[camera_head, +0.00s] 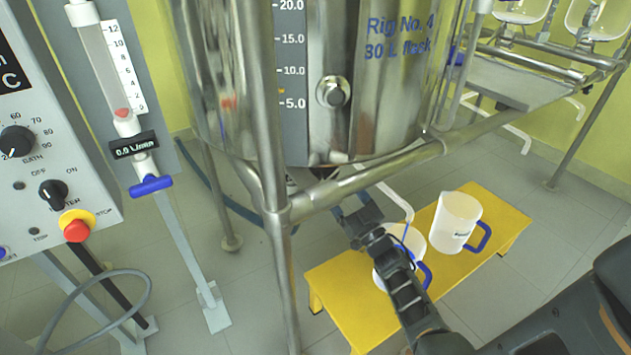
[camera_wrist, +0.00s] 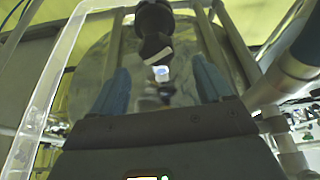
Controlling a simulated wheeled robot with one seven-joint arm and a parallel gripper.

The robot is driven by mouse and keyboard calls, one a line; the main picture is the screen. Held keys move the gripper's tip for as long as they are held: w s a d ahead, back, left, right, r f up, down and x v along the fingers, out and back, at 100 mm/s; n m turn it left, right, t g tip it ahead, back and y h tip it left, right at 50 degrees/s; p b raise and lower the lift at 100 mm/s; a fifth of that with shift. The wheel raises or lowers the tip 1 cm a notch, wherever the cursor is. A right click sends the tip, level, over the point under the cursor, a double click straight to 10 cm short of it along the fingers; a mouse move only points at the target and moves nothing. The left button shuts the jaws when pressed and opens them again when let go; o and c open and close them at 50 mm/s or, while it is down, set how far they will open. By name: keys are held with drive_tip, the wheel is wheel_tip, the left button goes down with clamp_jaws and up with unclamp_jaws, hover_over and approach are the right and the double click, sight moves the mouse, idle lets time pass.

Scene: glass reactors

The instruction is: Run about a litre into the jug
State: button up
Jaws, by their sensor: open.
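Two white jugs with blue handles stand on a yellow bench under the rig. The near jug (camera_head: 385,268) is partly hidden behind my arm; the other jug (camera_head: 458,222) stands upright to its right. The steel vessel (camera_head: 375,125), marked Rig No. 4 and 30 L flask, hangs above. My gripper (camera_head: 353,212) is open below the vessel, just above and left of the near jug. In the wrist view my gripper (camera_wrist: 162,82) has its blue fingers apart, with a dark outlet fitting (camera_wrist: 155,35) ahead and between them. Contact cannot be told.
The yellow bench (camera_head: 330,280) stands on grey tiles. At left are a control panel (camera_head: 40,150), a flow tube reading 0.0 l/min, and a blue lever (camera_head: 150,186).

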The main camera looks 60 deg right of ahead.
sight(333, 176)
drive_tip(key=shift+w+d, duration=0.15)
drive_tip(key=shift+d, duration=0.25)
drive_tip(key=shift+b+x, duration=0.4)
drive_tip(key=shift+x, duration=3.4)
drive_tip(key=c, duration=1)
